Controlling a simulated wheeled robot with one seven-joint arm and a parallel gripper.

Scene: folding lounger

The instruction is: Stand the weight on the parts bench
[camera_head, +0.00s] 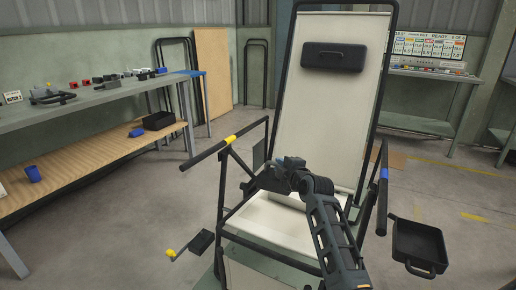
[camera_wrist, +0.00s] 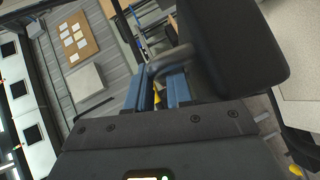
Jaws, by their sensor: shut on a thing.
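The weight is a dark block (camera_wrist: 235,45) with a bent grey handle (camera_wrist: 165,62), in the upper right of the wrist view. My gripper (camera_wrist: 157,88) has its blue fingers shut on that handle. In the head view my gripper (camera_head: 291,162) is above the lounger seat, and a dark block (camera_head: 268,181) hangs at it, partly hidden by my arm. A long bench (camera_head: 110,97), which I take for the parts bench, stands at the left with several small parts on its grey top. It is well apart from the weight.
The lounger (camera_head: 330,110) has a raised cream back with a dark pad (camera_head: 333,57) and side rails, left one yellow-banded (camera_head: 230,139). A black tray (camera_head: 419,247) is at its right. The bench's lower wooden shelf (camera_head: 95,158) holds a black bin (camera_head: 158,120).

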